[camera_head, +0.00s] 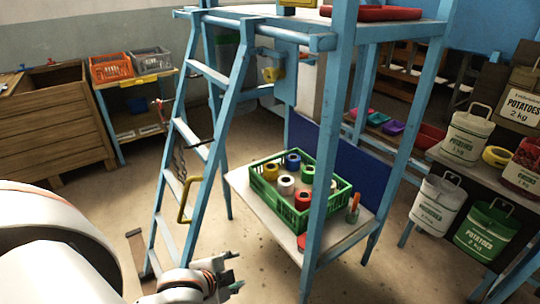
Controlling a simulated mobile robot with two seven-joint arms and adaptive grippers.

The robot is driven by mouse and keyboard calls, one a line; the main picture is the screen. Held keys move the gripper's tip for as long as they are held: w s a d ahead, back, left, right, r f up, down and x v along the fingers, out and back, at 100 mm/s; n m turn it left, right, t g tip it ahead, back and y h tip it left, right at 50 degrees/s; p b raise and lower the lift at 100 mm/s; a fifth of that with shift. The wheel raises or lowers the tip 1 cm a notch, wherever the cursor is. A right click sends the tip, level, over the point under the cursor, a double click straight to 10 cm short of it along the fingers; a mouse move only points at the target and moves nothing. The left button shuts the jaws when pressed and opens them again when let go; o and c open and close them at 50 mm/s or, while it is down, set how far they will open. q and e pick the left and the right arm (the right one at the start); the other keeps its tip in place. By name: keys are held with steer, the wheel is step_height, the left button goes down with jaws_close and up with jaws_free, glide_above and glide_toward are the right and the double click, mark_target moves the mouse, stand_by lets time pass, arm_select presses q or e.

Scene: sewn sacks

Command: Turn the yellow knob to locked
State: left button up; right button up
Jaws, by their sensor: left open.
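A small yellow knob (273,73) sits on a blue-painted part of the stand, behind the blue ladder and near the top of the frame. It is small, and its setting and any markings cannot be read. My left gripper (236,272) is low in the frame, beneath the ladder's foot area in the picture, with its fingers apart and nothing between them. It is well below the knob and apart from it. My right gripper is not in view.
A blue ladder (209,72) leans at the stand. A green crate (292,213) with several coloured rolls rests on the low shelf (246,190). Potato sacks (467,135) stand at right. A wooden bin (50,125) is at left. Open floor lies around the stand.

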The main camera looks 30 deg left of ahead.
arm_select(q)
steer(key=w+a+r+m+t+h, duration=0.2)
steer(key=w+r+m+h, duration=0.25)
steer(key=w, duration=0.35)
steer(key=m+t+h, duration=0.3)
steer(key=t+h, duration=0.1)
steer(key=t, duration=0.2)
glide_toward(271, 75)
steer(key=w, duration=0.4)
steer(key=shift+s+a+f, duration=0.1)
steer(key=shift+a+f, duration=0.15)
steer(key=shift+a, duration=0.15)
steer(key=shift+w, duration=0.25)
